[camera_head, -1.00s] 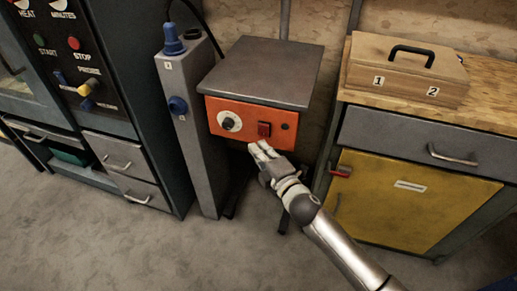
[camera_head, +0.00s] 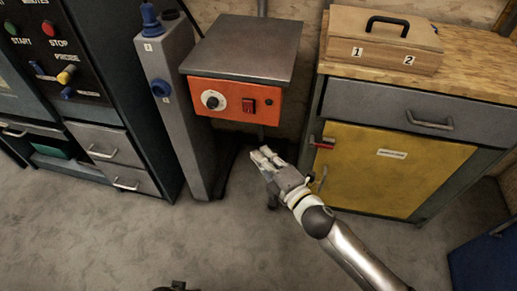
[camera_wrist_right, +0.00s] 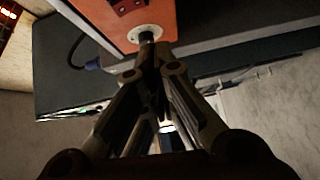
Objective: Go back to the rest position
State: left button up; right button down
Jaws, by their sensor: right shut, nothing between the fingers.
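My right gripper (camera_head: 265,158) is shut and empty. In the head view it is in front of and below the orange control panel (camera_head: 232,100), apart from it, with the arm coming in from the lower right. In the right wrist view the closed fingers (camera_wrist_right: 160,62) point toward the orange panel (camera_wrist_right: 150,12) and its round dial (camera_wrist_right: 145,34). A small dark part at the bottom edge of the head view (camera_head: 176,287) may be my left gripper; too little shows to tell.
The orange panel belongs to a grey-topped box (camera_head: 245,45). Left of it stand a grey column (camera_head: 175,110) with blue knobs and a dark cabinet (camera_head: 130,60). At right is a bench with a yellow door (camera_head: 390,170) and a wooden box (camera_head: 385,40). The floor (camera_head: 110,240) in front is clear.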

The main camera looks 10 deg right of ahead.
dwell(0.5)
